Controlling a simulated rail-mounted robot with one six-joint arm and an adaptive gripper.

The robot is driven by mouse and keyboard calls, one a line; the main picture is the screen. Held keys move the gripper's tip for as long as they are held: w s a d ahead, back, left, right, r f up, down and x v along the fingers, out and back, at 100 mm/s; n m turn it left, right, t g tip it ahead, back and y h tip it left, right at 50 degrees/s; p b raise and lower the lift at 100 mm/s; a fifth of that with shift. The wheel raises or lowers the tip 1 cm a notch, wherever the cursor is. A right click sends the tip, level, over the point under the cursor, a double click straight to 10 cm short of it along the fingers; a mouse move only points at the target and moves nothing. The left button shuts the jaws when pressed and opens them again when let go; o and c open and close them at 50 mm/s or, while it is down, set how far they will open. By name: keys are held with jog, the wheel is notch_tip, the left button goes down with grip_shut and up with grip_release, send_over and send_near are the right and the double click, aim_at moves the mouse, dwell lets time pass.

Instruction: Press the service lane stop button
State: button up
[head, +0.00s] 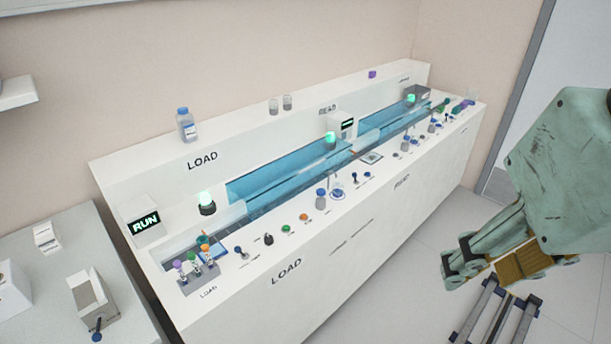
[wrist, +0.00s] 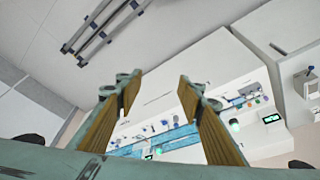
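The long white bench (head: 330,265) carries a row of small controls along its front ledge, marked LOAD and READ. Near the LOAD end are a black knob (head: 268,239), a green button (head: 286,229) and an orange button (head: 305,217). I cannot tell which control is the service lane stop button; the small labels are unreadable. My gripper (head: 492,262) hangs in front of the bench at the right, apart from it and touching nothing. In the wrist view my gripper (wrist: 158,88) has its two fingers spread and empty, with the bench beyond them.
A blue covered track (head: 280,172) runs along the bench, with lit green lamps. A tube rack (head: 199,276) and a RUN display (head: 144,223) stand at the left end. A side table (head: 60,270) holds boxes. A rail (head: 490,312) lies on otherwise open floor.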

grip_shut()
dwell(1.4)
